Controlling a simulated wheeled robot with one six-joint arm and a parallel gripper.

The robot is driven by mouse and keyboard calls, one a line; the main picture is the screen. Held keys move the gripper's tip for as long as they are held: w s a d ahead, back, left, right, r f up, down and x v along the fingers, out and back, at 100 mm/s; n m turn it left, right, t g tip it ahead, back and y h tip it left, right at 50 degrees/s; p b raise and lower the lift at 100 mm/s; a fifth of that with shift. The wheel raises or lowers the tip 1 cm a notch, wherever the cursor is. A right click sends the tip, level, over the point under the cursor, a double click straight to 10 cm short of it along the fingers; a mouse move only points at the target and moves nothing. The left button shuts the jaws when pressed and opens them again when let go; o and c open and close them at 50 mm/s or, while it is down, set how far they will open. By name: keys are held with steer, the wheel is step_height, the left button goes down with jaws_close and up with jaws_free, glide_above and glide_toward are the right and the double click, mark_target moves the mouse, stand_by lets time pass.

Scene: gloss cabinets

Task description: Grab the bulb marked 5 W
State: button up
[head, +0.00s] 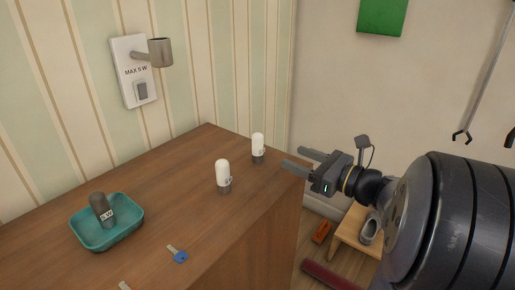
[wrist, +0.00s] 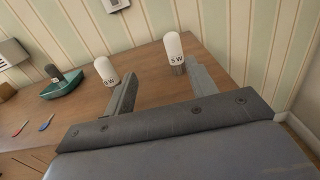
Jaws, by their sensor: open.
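A white-topped bulb with a grey base (head: 258,142) stands upright near the cabinet top's far right corner. In the wrist view this bulb (wrist: 173,46) carries a label that reads 5 W. A second white bulb (head: 222,173) stands nearer; in the wrist view (wrist: 104,69) its label ends in W, the digit unclear. A dark bulb (head: 98,204) with a W label leans in a teal tray (head: 126,228). My gripper (head: 293,157) is open and empty at the cabinet's right edge. In the wrist view the 5 W bulb is ahead of the fingers (wrist: 160,72), nearer the right one.
A wall lamp socket (head: 160,52) sits on a plate (head: 128,58) reading MAX 5 W. A blue key (head: 179,256) lies on the cabinet top (head: 150,185). A small wooden stool (head: 350,238) stands on the floor to the right.

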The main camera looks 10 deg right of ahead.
mark_target(262, 142)
steer(key=w+a+h+p, duration=0.1)
steer(key=w+a+p, duration=0.1)
steer(key=w+p, duration=0.2)
steer(key=w+a+f+m+g+h+p, duration=0.1)
steer(key=w+a+h+p, duration=0.1)
steer(key=p, duration=0.7)
steer(key=w+a+m+g+h+p, duration=0.1)
steer(key=w+a+p, duration=0.2)
steer(key=w+p, duration=0.3)
steer(key=shift+w+a+f+h, duration=0.15)
steer(key=shift+w+f+h, duration=0.15)
steer(key=shift+w+h, duration=0.15)
steer(key=c, duration=1)
